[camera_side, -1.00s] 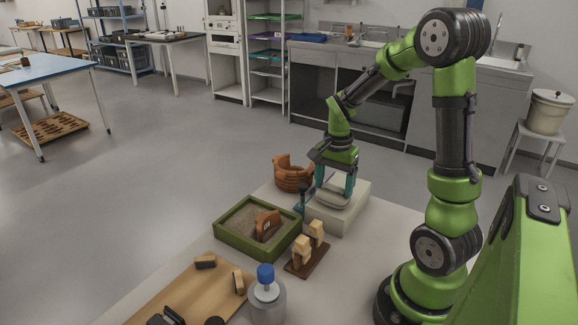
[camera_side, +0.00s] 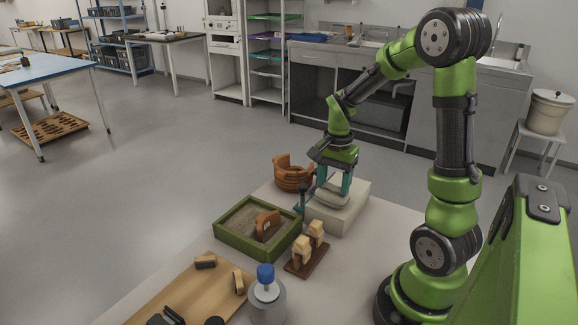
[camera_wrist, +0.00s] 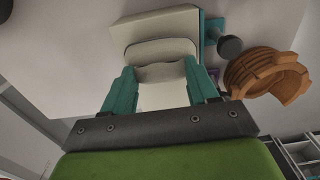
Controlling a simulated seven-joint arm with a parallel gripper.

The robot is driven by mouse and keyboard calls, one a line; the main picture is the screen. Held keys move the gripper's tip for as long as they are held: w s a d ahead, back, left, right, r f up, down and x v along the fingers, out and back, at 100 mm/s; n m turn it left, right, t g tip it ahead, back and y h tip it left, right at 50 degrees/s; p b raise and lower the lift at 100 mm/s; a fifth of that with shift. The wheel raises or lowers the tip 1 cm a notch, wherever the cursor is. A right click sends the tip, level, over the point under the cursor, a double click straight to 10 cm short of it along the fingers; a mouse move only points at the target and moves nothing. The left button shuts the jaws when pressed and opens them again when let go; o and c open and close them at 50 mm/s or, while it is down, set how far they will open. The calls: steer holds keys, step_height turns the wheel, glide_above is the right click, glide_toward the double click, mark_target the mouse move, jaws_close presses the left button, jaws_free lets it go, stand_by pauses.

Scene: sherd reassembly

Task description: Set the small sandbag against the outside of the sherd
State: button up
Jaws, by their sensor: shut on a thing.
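My gripper (camera_side: 333,187) points down over the pale block and is shut on a small, pale sandbag (camera_side: 333,190). The wrist view shows the sandbag (camera_wrist: 162,72) between the teal fingers (camera_wrist: 160,78). A second pale bag shape seems to lie under or beyond it, but I cannot tell them apart clearly. I cannot tell whether the held bag is clear of what is below. The orange-brown sherd (camera_side: 267,224) stands in the sand of the green-rimmed tray (camera_side: 264,255), left of and nearer the camera than my gripper.
The pale block (camera_side: 352,212) stands under my gripper. A partly built orange-brown pot (camera_side: 292,178) sits behind the tray; it also shows in the wrist view (camera_wrist: 268,75). A wooden stand with pale blocks (camera_side: 306,262), a blue-topped jar (camera_side: 267,298) and a wooden board (camera_side: 185,295) lie nearer.

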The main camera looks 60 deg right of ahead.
steer(key=shift+s, duration=0.1)
steer(key=shift+r, duration=3)
steer(key=w+f, duration=0.2)
steer(key=w, duration=0.8)
steer(key=w+f, duration=0.2)
steer(key=w, duration=0.7)
steer(key=shift+m, duration=0.3)
steer(key=shift+a+f, duration=0.1)
steer(key=shift+f, duration=3.9)
steer(key=shift+d, duration=0.7)
steer(key=shift+f, duration=0.2)
